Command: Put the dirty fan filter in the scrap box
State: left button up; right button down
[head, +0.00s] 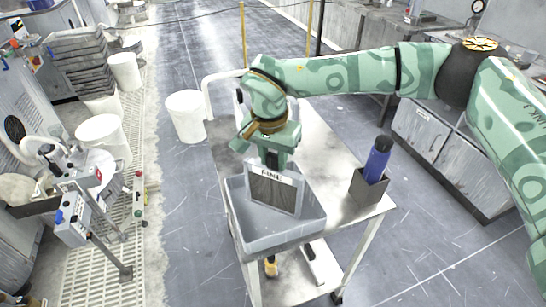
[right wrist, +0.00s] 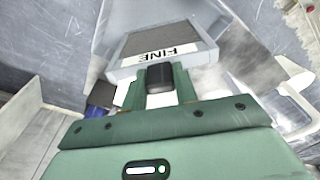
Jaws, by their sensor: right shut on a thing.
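The fan filter (head: 272,194) is a dark grey mesh panel in a light frame with a "FINE" label. It hangs tilted from my right gripper (head: 275,158), which is shut on its labelled top edge. The filter also shows in the right wrist view (right wrist: 168,38), in front of the fingers (right wrist: 160,78). A grey open box (head: 283,238) stands on the cart under the gripper, and the filter is over or within its mouth. I cannot tell whether it touches the box floor. No label shows on the box. My left gripper is not in view.
The box sits on a metal cart (head: 318,165). A dark holder (head: 367,188) with a blue bottle (head: 377,160) stands to its right on the cart. A white bucket (head: 187,115) stands left of the cart. Bare floor lies beyond the cart.

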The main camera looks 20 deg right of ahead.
jog(key=shift+f, duration=0.1)
jog(key=c, duration=1.1)
grip_release()
notch_tip(320, 180, up, 12)
jog(key=s+a+p, duration=0.1)
jog(key=p, duration=0.1)
jog(key=shift+p, duration=0.4)
